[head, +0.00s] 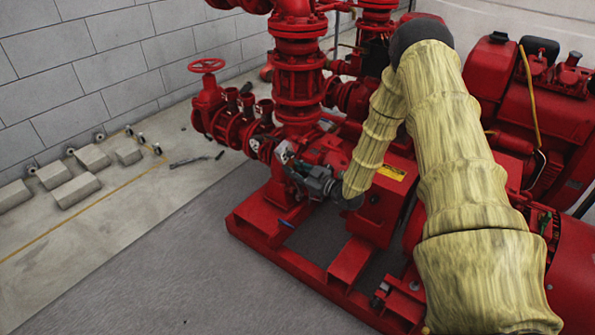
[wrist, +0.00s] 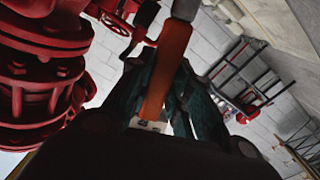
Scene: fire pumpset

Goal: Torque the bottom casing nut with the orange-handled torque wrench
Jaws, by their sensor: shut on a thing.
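My gripper (head: 298,168) is beside the red pump casing (head: 328,148) in the head view, low on its near side. In the wrist view its dark teal fingers (wrist: 163,88) are closed around the orange handle of the torque wrench (wrist: 168,62). The wrench's grey metal shaft runs out of the top of the wrist view, so its head is out of sight there. I cannot make out the wrench in the head view. The bottom casing nut cannot be told apart in either view, nor whether the wrench touches it.
The red base frame (head: 282,262) lies under the pump. Red piping and a handwheel valve (head: 207,92) stand at the back. Concrete blocks (head: 75,190) and a loose grey tool (head: 189,161) lie on the floor. Bare floor lies left of the base.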

